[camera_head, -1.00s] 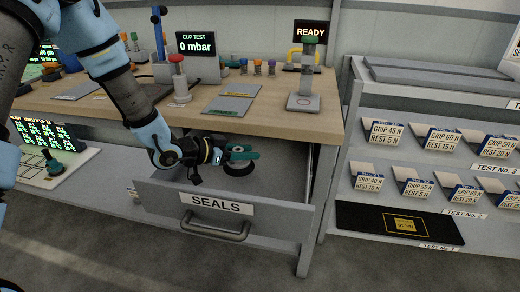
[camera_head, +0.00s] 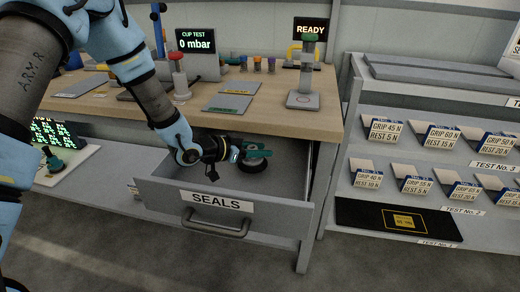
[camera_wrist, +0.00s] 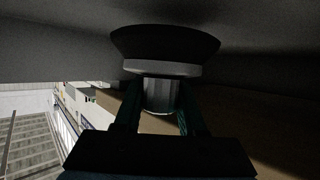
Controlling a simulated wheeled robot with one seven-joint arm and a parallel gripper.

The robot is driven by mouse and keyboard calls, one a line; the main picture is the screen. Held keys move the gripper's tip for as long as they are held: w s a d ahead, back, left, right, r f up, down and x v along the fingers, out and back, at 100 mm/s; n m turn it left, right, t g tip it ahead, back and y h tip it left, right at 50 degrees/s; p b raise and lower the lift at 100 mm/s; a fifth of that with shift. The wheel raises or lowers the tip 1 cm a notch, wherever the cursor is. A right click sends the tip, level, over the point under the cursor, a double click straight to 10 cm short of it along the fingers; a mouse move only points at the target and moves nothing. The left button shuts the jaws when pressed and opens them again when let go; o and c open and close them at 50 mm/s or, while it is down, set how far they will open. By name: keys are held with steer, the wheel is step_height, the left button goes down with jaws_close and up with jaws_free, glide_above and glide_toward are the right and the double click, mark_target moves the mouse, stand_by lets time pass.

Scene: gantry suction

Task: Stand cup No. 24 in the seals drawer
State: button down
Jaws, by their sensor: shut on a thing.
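The seals drawer (camera_head: 276,221) stands open under the worktop, with a SEALS label and a bar handle on its front. My gripper (camera_head: 258,152) reaches over the drawer front into the space of the drawer. Its teal fingers are shut on a black suction cup (camera_head: 253,167), its wide rim facing down. In the wrist view my fingers (camera_wrist: 160,108) close around the cup's metal stem, and the black cup (camera_wrist: 165,45) flares out beyond them, close to a dark grey surface. I cannot tell whether the rim touches the drawer floor. No number on the cup is legible.
The wooden worktop (camera_head: 275,118) overhangs the back of the drawer. On it stand a post with a green top (camera_head: 308,70), a red-topped post (camera_head: 178,75) and a screen reading 0 mbar. A shelf rack with price-like cards (camera_head: 385,131) stands to the right.

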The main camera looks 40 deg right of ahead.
mark_target(255, 148)
steer(key=shift+f, duration=0.3)
steer(key=shift+c, duration=2.4)
jaws_free()
steer(key=shift+r, duration=0.15)
steer(key=shift+r+p, duration=0.3)
steer(key=shift+r, duration=0.05)
steer(key=b+v, duration=0.1)
steer(key=v, duration=0.6)
steer(key=shift+w+a+r, duration=0.1)
steer(key=shift+a+r, duration=0.15)
